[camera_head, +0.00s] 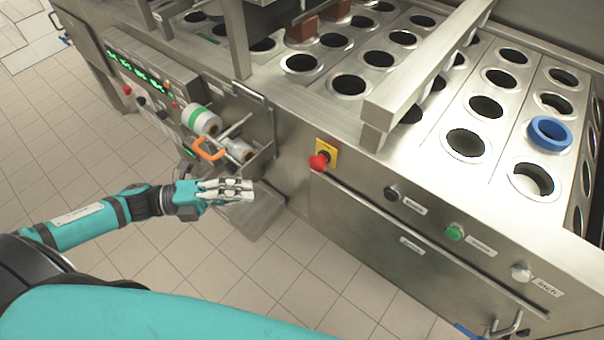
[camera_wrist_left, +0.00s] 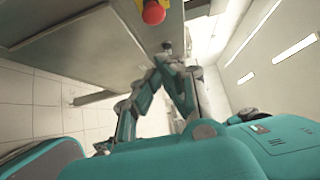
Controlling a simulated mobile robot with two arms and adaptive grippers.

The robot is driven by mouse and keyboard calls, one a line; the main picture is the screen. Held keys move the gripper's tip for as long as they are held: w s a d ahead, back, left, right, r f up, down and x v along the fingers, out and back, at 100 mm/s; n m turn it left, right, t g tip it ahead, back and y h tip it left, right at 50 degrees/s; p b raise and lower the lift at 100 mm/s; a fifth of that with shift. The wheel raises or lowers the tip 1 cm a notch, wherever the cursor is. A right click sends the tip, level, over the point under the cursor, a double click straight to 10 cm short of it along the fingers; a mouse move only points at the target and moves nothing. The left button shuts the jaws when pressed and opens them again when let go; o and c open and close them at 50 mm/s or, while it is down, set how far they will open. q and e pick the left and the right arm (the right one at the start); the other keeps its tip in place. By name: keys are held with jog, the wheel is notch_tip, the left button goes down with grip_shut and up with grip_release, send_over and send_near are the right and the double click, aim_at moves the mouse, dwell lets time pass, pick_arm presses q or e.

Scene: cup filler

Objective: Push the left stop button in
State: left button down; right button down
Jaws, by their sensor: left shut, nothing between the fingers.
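A red stop button (camera_head: 318,161) with a yellow backing plate sits on the front face of the steel machine, near its left corner. A red button, seemingly the same one, also shows at the top of the left wrist view (camera_wrist_left: 153,12). A smaller red button (camera_head: 127,89) is on the control panel farther left. My left gripper (camera_head: 251,189) is shut and empty. In the head view its fingers point right, left of and a little lower than the yellow-backed button, with a clear gap between them. My right gripper is not in view.
Black (camera_head: 391,193), green (camera_head: 454,232) and silver (camera_head: 521,272) buttons line the machine front. An orange handle (camera_head: 209,148) and film rolls (camera_head: 201,120) lie above and left of my gripper. A steel tray (camera_head: 262,212) is close by. The tiled floor below is clear.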

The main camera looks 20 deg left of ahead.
pick_arm(q)
jog(key=p, duration=0.2)
send_near(319, 162)
jog(key=s+d+f, duration=0.2)
jog(key=s+d, duration=0.1)
jog(key=d, duration=0.2)
jog(key=w, duration=0.2)
jog(key=w+d, duration=0.1)
jog(key=w, duration=0.1)
jog(key=shift+w+d+f, duration=0.1)
jog(key=shift+d+f, duration=0.05)
